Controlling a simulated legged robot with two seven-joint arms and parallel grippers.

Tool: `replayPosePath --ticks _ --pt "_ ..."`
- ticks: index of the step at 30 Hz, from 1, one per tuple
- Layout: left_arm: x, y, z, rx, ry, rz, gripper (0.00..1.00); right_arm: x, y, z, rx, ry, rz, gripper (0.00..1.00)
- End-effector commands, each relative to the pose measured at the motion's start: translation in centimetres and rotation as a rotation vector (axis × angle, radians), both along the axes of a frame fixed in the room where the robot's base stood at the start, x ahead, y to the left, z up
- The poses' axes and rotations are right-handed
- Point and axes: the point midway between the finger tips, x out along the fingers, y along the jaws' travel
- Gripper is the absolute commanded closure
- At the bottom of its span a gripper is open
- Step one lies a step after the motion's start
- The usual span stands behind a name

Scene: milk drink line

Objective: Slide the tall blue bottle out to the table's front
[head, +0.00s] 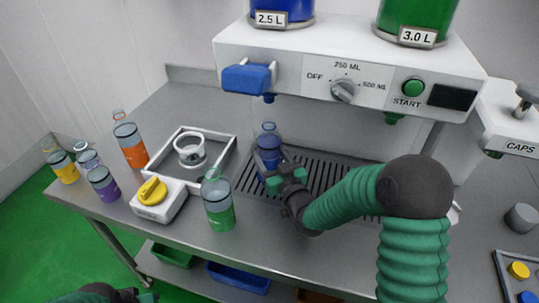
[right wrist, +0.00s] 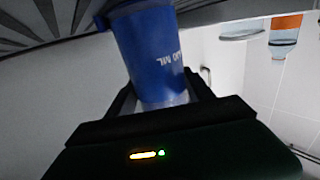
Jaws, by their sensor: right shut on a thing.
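The tall blue bottle (head: 268,143) stands at the left end of the slatted drip grate, under the dispenser. My right gripper (head: 272,170) is shut around its lower body from the front right. In the right wrist view the blue bottle (right wrist: 155,52) sits between the jaws, with "ML" lettering on its side. Its top and base are out of that view. My left gripper (head: 135,294) only partly shows at the bottom left edge, away from the table things, and its jaws cannot be made out.
A green bottle (head: 218,205) stands near the front edge, left of my right gripper. The dispenser (head: 330,62) overhangs the grate (head: 325,172).

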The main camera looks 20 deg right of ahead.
Motion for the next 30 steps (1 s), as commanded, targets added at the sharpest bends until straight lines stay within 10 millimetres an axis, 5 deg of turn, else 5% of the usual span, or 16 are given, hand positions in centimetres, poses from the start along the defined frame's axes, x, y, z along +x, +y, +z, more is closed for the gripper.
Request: replayPosePath --ticks 5,19,30 --pt "0.0 0.0 0.0 0.0 0.0 0.0 1.0 -0.3 0.0 0.0 -0.001 0.0 -0.001 1.0" --pt "0.0 0.0 -0.5 0.0 0.0 0.0 1.0 -5.4 1.3 0.1 -0.001 0.0 0.0 1.0" --pt "0.0 0.0 -0.5 0.0 0.0 0.0 1.0 -5.8 1.4 0.2 -0.001 -0.003 -0.001 1.0"
